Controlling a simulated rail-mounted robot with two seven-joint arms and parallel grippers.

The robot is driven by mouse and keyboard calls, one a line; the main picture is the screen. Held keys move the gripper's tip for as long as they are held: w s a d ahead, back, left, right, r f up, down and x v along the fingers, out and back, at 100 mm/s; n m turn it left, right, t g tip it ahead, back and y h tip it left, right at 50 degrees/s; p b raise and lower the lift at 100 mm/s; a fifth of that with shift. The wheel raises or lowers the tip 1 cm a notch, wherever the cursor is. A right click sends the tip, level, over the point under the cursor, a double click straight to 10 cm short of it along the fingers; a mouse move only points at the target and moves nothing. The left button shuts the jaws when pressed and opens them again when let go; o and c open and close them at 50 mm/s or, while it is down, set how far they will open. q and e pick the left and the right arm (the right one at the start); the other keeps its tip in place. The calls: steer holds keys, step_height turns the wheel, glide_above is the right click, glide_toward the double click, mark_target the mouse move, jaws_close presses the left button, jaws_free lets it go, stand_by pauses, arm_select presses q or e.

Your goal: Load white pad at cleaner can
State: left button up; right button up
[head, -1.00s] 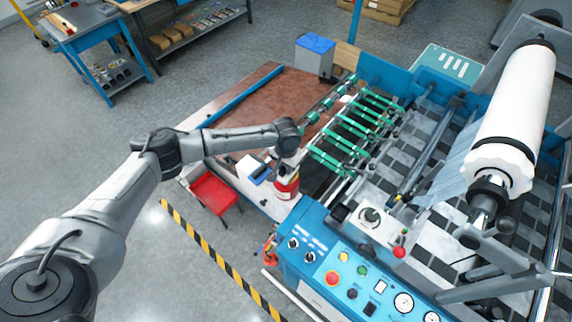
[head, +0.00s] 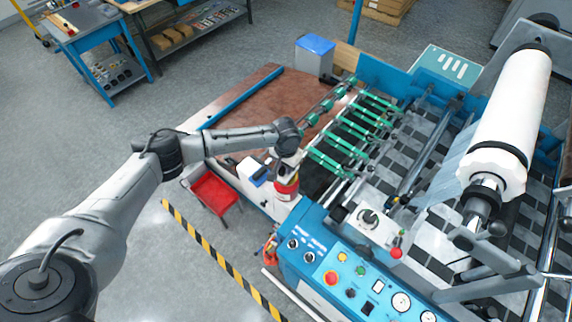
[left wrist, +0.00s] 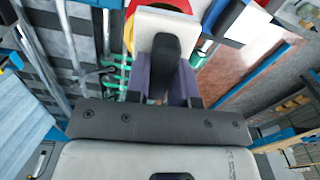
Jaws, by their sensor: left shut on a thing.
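The cleaner can (head: 287,188), red with a pale band, stands on the near ledge of the machine, under the end of my left arm. My left gripper (head: 288,164) is right above the can; its fingers are small and hard to make out there. In the left wrist view, my left gripper (left wrist: 165,75) is shut on the white pad (left wrist: 152,20), a pale block at the fingertips. The can (left wrist: 178,4) shows behind the pad as a red and yellow curved edge. I cannot tell whether pad and can touch. My right gripper is not in view.
The blue control panel (head: 345,270) lies near right, green rollers (head: 350,135) behind. The brown board (head: 255,110) is clear.

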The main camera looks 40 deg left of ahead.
arm_select(q)
steer(key=shift+r+p, duration=1.6)
steer(key=shift+r, duration=0.05)
steer(key=shift+r+p, duration=0.45)
steer(key=shift+r, duration=0.55)
